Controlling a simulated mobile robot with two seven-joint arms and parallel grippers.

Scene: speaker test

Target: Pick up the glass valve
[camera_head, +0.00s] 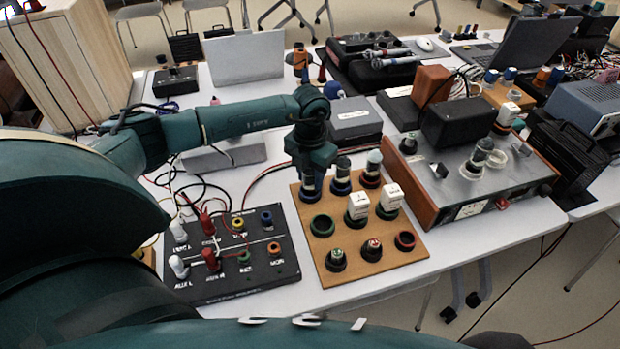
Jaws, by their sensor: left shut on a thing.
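A wooden board (377,266) with several coloured ring sockets stands on the white table. A glass valve (308,184) with a dark base is at the blue-ringed socket in its back left corner. My left gripper (310,172) points down from above and is shut on this valve, hiding its upper part. I cannot tell whether the valve is still seated or slightly raised. Two similar valves, one (342,171) in the middle and one pale-topped (374,165) at right, stand in the same back row. My right gripper is not in view.
A black panel (225,288) with plugs and wires lies left of the board. A wood-sided amplifier (470,180) with another valve (484,150) stands close on the right. White blocks (358,204) stand mid-board. A grey box (355,128) is behind my gripper.

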